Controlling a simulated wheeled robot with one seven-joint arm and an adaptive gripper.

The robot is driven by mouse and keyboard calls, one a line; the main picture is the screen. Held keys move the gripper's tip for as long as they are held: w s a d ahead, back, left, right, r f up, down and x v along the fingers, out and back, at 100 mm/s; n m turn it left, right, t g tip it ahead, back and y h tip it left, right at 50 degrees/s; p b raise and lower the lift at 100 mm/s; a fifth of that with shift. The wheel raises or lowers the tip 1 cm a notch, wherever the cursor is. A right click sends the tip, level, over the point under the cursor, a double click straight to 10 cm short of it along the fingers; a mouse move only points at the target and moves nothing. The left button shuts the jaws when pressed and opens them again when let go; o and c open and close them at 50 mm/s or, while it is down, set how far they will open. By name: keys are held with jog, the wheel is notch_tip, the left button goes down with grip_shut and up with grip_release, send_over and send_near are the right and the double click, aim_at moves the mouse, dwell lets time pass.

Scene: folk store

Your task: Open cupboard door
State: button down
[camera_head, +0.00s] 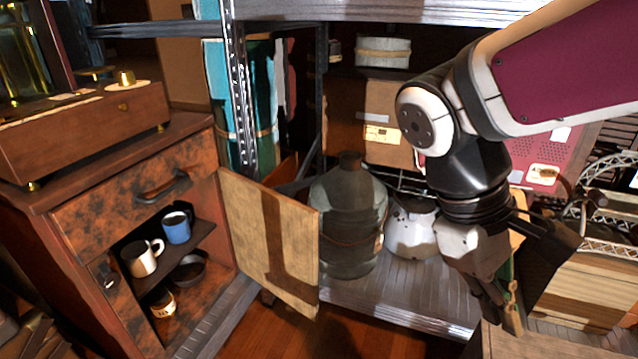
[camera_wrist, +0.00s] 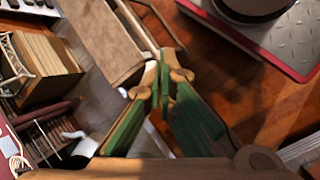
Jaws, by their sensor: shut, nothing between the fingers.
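The cupboard (camera_head: 200,258) stands at the left in the head view, with a rusty-brown front and a drawer with a handle (camera_head: 163,187) above its opening. Its door (camera_head: 268,240), a pale tan panel with a darker brown stripe, stands swung out on the right side of the opening. Shelves inside are visible, with a white mug (camera_head: 141,258), a blue mug (camera_head: 177,227) and a dark bowl (camera_head: 188,271). My gripper (camera_head: 508,318) is at the right, well apart from the door. In the wrist view my gripper (camera_wrist: 162,88) has its green-padded fingers shut and empty.
A large glass jug (camera_head: 347,220) and a pale pot (camera_head: 411,231) stand on a metal shelf (camera_head: 400,300) right of the door. Wooden crates (camera_head: 580,290) are at the far right. Wooden floor (camera_head: 300,335) shows below the door.

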jog(key=w+a+f+n+t+h+p, duration=0.2)
jog(key=w+a+n+h, duration=0.25)
jog(key=w+a, duration=0.2)
jog(key=w+a+f+n+t+h+p, duration=0.1)
jog(key=w+a+n+t+h+p, duration=0.15)
jog(key=w+a+n, duration=0.4)
jog(key=w+a+f+n+t+y+p, duration=0.1)
jog(key=a+f+n+t+p, duration=0.2)
jog(key=a+f+n+t, duration=0.55)
jog(key=w+a+f+n+t+p, duration=0.25)
jog(key=a+f+t, duration=0.2)
jog(key=a, duration=0.65)
jog(key=b, duration=0.4)
send_near(306, 246)
jog(key=shift+n+g, duration=0.35)
jog(key=shift+n, duration=0.05)
jog(key=w+d+r, duration=0.1)
jog(key=d, duration=0.1)
jog(key=w+d+r, duration=0.1)
jog(key=d+r, duration=0.1)
jog(key=w+d+r, duration=0.1)
jog(key=w+d, duration=0.1)
jog(key=shift+w+r, duration=0.1)
jog(key=shift+r, duration=0.05)
jog(key=shift+d, duration=0.1)
